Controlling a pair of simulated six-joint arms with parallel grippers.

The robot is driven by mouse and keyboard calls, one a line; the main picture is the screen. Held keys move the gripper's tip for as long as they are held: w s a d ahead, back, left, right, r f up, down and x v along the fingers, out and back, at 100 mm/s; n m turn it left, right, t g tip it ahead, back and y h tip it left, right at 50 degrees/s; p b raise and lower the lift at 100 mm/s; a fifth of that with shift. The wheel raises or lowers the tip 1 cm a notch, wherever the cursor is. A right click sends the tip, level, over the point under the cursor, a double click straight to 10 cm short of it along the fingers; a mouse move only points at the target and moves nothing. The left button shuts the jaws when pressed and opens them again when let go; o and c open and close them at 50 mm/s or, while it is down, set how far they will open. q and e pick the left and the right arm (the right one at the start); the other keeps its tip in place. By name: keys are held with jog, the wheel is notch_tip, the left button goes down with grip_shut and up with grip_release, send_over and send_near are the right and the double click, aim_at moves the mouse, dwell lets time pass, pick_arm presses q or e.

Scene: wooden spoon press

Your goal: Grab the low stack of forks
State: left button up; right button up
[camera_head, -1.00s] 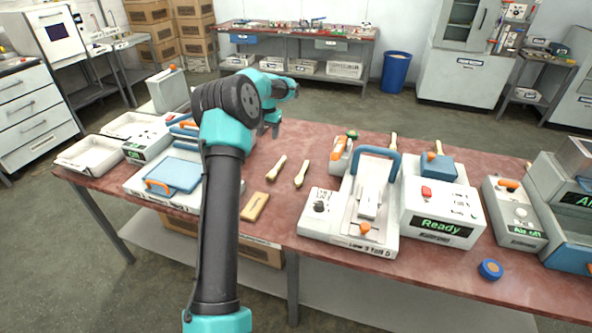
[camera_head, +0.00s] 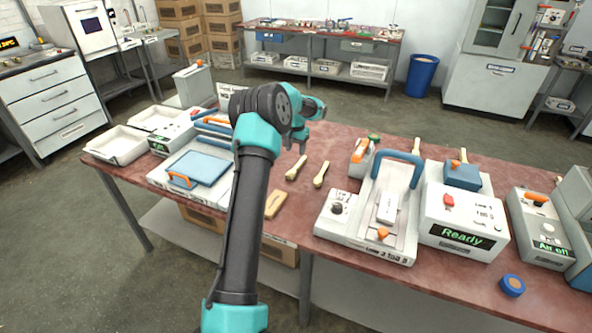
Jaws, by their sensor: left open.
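Two pale wooden utensils lie apart on the red table, a left one (camera_head: 297,168) and a right one (camera_head: 321,174). They are too small to tell whether they are forks or spoons, or whether either is a stack. A flat tan wooden piece (camera_head: 275,204) lies nearer the front edge. My left gripper (camera_head: 297,143) is open, just behind the left utensil and apart from it as seen here. The space between its fingers is hard to make out. My right gripper is not in view.
A white press with a blue handle (camera_head: 403,157) stands right of the utensils, beside a box reading Ready (camera_head: 462,237). A blue-lidded unit (camera_head: 198,168) and white trays (camera_head: 117,146) stand at left. A blue round piece (camera_head: 512,285) lies front right. Bare tabletop surrounds the utensils.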

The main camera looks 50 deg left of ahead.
pick_arm(q)
send_over(296, 167)
jog(key=shift+a+f, duration=0.1)
jog(key=shift+f, duration=2.1)
jog(key=shift+f, duration=2.6)
jog(key=shift+w, duration=0.1)
grip_shut()
jog(key=shift+r, duration=0.1)
